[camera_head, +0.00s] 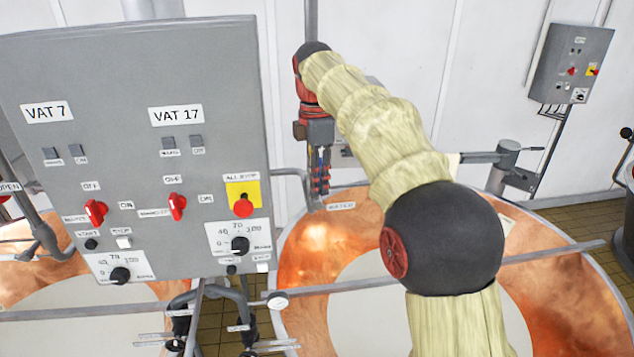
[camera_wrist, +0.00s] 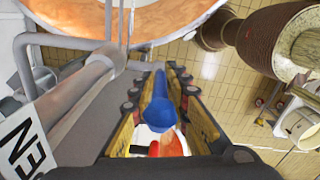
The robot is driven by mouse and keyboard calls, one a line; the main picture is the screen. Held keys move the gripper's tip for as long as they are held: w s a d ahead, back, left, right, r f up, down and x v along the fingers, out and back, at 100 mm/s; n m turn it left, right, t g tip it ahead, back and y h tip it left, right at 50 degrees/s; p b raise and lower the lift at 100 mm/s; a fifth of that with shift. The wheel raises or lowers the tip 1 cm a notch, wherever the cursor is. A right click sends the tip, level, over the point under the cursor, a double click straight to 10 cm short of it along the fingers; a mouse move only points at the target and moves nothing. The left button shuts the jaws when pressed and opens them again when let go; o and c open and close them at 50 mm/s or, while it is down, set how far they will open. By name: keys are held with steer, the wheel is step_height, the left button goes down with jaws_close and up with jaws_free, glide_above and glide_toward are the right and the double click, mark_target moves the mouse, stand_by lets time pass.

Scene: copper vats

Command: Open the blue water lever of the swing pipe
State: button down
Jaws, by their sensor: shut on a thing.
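The blue water lever (camera_wrist: 158,108) lies between the two fingers of my gripper (camera_wrist: 158,82) in the wrist view. My gripper is shut on it. The lever's rounded blue end faces the camera, and a red and white part shows just below it. A small WATER label (camera_head: 341,206) sits just below my gripper.
A grey control box (camera_head: 140,150) marked VAT 7 and VAT 17 fills the left. The copper vat (camera_head: 302,262) lies below my arm, with a rail (camera_head: 345,286) across it. A wall box (camera_head: 571,62) hangs at right. Grey pipes (camera_wrist: 75,100) run close left of my fingers.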

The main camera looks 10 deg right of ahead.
steer(key=shift+r, duration=0.1)
steer(key=c, duration=1.8)
jaws_free()
steer(key=shift+a, duration=0.15)
steer(key=shift+r, duration=3.7)
